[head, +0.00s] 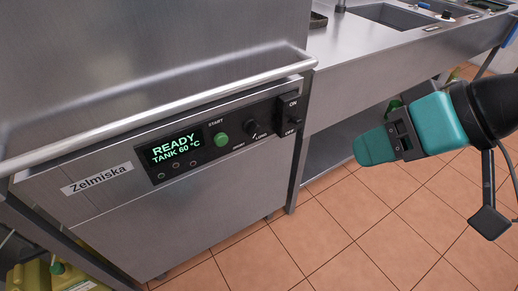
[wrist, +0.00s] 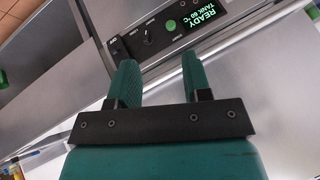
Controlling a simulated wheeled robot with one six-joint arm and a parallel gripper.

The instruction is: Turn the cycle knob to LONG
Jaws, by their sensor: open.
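The cycle knob (head: 250,127) is a small black dial on the dishwasher's dark control panel, between the green START button (head: 221,139) and the ON/OFF switch (head: 290,108). The SHORT label is at its lower left and LONG at its lower right. Its pointer is too small to read surely. The knob also shows in the wrist view (wrist: 149,29), beyond my fingertips. My gripper (head: 372,145) is teal and open, out to the right of the panel and well apart from it. In the wrist view its two fingers (wrist: 159,65) stand apart with nothing between them.
A steel handle bar (head: 180,103) runs across the front just above the panel. The lit display (head: 174,151) reads READY, TANK 60 °C. A steel counter with a sink (head: 392,15) is at the back right. Open tiled floor (head: 330,230) lies in front. Yellow-green canisters stand at lower left.

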